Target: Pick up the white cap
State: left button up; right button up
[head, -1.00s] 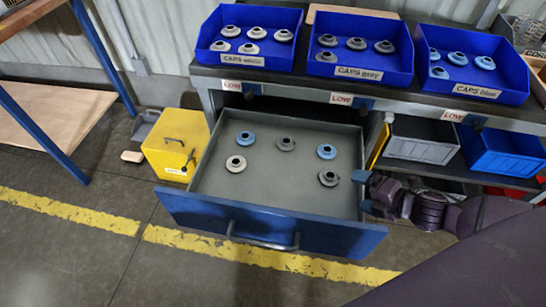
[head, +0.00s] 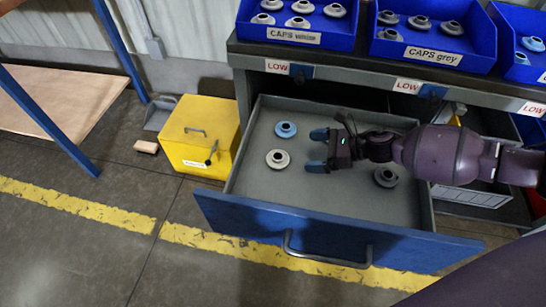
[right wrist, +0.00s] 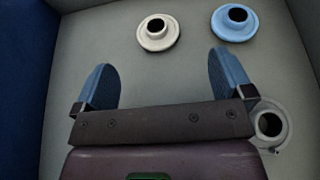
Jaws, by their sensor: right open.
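The white cap (head: 278,159) lies on the floor of the open drawer (head: 290,203), near its left side. It also shows in the right wrist view (right wrist: 158,32), ahead of the fingers and between their lines. My right gripper (head: 318,150) is over the drawer, to the right of the white cap and apart from it. Its two blue fingers are spread with nothing between them, as the right wrist view (right wrist: 163,85) also shows. My left gripper is in no view.
A blue cap (head: 286,130) lies just behind the white cap. A grey cap (head: 386,177) lies under my right arm; another grey cap (right wrist: 269,124) shows beside the right finger. Blue bins (head: 297,22) of caps stand above. A yellow box (head: 198,137) stands left of the drawer.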

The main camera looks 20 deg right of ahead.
aim_at(279, 156)
jog(key=b+x, duration=0.1)
jog(key=x, duration=0.3)
jog(key=shift+w+a+f, duration=0.1)
jog(key=shift+a+f, duration=0.1)
jog(key=x, duration=0.2)
jog(key=b+x, duration=0.1)
jog(key=x, duration=0.1)
jog(key=shift+s+a+f, duration=0.2)
jog(key=shift+s+f, duration=0.05)
jog(key=shift+w+a, duration=0.35)
jog(key=shift+a, duration=0.1)
jog(key=c, duration=1)
